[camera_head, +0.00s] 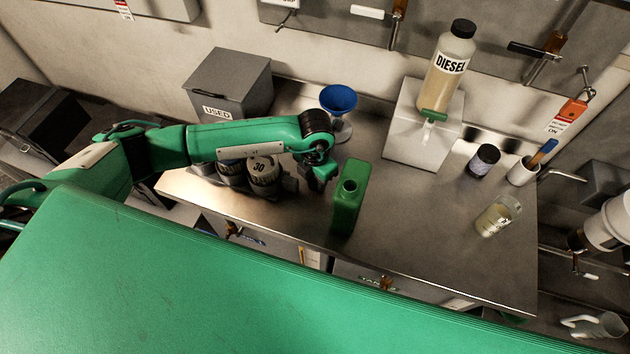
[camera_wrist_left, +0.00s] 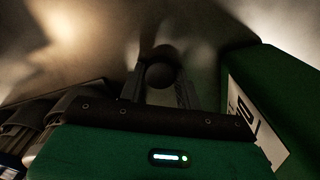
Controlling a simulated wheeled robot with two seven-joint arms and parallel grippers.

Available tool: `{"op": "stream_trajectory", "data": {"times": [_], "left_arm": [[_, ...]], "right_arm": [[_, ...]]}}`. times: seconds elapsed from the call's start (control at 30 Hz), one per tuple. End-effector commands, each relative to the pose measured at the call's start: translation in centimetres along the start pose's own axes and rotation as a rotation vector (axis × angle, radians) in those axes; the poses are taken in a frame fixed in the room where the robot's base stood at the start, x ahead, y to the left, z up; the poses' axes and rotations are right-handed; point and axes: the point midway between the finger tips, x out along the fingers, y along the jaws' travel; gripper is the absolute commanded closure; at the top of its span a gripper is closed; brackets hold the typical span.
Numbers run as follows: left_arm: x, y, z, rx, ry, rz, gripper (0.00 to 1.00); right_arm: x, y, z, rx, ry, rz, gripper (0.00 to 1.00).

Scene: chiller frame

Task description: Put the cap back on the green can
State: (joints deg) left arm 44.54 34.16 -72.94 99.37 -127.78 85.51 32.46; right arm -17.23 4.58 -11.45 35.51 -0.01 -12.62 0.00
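The green can (camera_head: 345,210) stands upright near the front edge of the metal bench. Its neck (camera_head: 349,185) is uncovered, with a dark opening. My left gripper (camera_head: 322,175) points down just left of the can, low over the bench and mostly hidden by my wrist in the head view. In the left wrist view, a dark round thing (camera_wrist_left: 161,72), which looks like the cap, sits between my two finger tips. The fingers are apart; I cannot tell whether they touch it. The can's side (camera_wrist_left: 246,85) is close on the right there. My right gripper is out of view.
A blue funnel (camera_head: 338,98) stands behind my left gripper. Grey jars (camera_head: 264,176) stand left of it, under my forearm. A diesel bottle (camera_head: 449,66) is on a white stand (camera_head: 405,135). A glass jar (camera_head: 497,215) is at right. The bench right of the can is clear.

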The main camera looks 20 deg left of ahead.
Motion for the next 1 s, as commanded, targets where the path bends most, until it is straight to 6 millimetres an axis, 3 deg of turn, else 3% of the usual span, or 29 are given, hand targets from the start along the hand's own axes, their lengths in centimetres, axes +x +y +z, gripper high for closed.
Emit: {"op": "stream_trajectory", "data": {"times": [0.1, 0.57, 0.77, 1.0], "left_arm": [[0.0, 0.0, 0.0, 0.0, 0.0, 0.0, 0.88], [-0.6, 0.0, 0.1, 0.0, -0.002, 0.0, 0.88], [-2.9, 0.0, 0.1, 0.002, -0.004, 0.0, 0.88], [-8.2, 0.1, 0.1, 0.002, -0.006, 0.001, 0.88]], "right_arm": [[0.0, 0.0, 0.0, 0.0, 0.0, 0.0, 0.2], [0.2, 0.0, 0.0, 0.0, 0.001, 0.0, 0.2], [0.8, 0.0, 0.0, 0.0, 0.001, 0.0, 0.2], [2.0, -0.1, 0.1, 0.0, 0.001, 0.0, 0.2]]}}
